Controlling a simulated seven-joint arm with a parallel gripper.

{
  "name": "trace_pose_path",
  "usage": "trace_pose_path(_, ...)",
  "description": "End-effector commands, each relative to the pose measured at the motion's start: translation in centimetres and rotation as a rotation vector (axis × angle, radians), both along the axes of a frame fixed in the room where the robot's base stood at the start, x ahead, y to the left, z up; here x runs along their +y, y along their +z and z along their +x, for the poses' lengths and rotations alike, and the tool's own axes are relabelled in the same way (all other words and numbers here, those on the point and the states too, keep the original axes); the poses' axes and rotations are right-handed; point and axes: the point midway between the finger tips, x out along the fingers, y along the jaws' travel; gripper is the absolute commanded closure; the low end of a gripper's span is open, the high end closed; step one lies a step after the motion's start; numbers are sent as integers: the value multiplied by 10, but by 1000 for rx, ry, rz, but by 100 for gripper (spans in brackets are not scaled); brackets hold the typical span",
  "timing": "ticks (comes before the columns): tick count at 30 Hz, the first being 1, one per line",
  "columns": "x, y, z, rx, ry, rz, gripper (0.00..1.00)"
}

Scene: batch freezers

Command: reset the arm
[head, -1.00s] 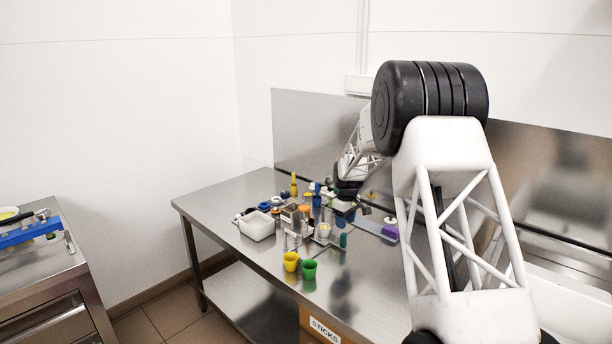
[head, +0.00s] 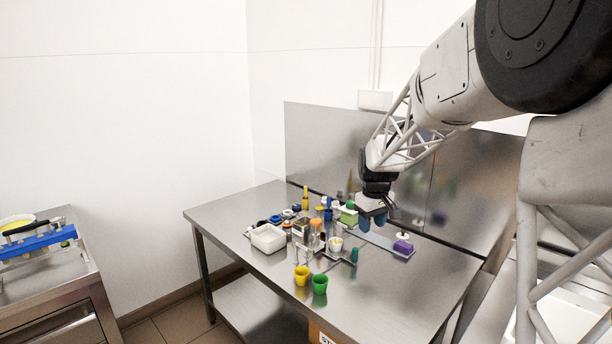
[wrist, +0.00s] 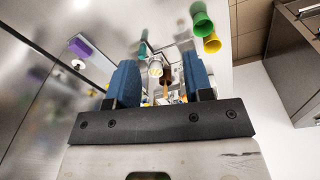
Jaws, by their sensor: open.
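My gripper (head: 373,219) hangs from my arm above the back part of the steel table (head: 225,208), just right of the cluster of small items. Its two blue fingers show in the wrist view (wrist: 163,85). They stand apart, and nothing is held between them. Through the gap, a white cup (wrist: 155,69) and other small items show on the table, beyond the fingertips.
A yellow cup (head: 301,275) and a green cup (head: 320,283) stand near the table's front edge. A white tub (head: 267,239) is at the left of the cluster. A purple block (head: 403,248) lies to the right. A steel backsplash (head: 320,150) stands behind. The table's right front is clear.

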Motion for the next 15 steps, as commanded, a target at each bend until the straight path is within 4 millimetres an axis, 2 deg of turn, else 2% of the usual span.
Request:
trace_pose_path(1, 0, 8, -13, -6, -13, 1, 53)
trace_pose_path(6, 0, 26, -53, -20, -58, 4, 53)
trace_pose_path(15, 0, 50, -124, -42, -138, 13, 53)
